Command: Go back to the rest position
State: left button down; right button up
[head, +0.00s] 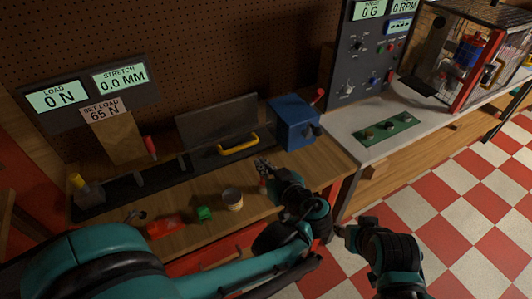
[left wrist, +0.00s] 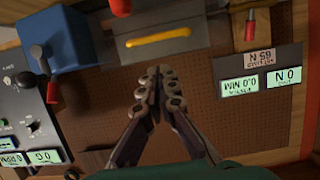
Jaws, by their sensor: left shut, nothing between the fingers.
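My left gripper (head: 264,166) reaches over the front of the wooden bench near its right end, with nothing held. In the left wrist view its fingers (left wrist: 160,90) are closed together and empty, pointing towards the brown pegboard and the grey plate with the yellow handle. My teal left arm crosses the lower part of the head view.
On the bench are a blue box (head: 292,122), a yellow handle (head: 239,143), a light cup (head: 232,199), a green block (head: 204,214) and a red item (head: 165,228). A grey control panel (head: 362,60) and a caged rig (head: 470,50) stand right. Checkered floor (head: 450,190) is clear.

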pick_arm(q)
jog(key=s+a+f+m+g+h, duration=0.2)
jog(key=s+a+f+m+g, duration=0.15)
jog(key=a, duration=0.55)
jog(key=s+a+f+m+g+h, duration=0.1)
jog(key=s+a+f+m+h, duration=0.1)
jog(key=s+h, duration=0.4)
jog(key=shift+s+a+m+b, duration=0.4)
jog(key=shift+s+m, duration=0.25)
jog(key=shift+s, duration=2.15)
jog(key=shift+a, duration=0.15)
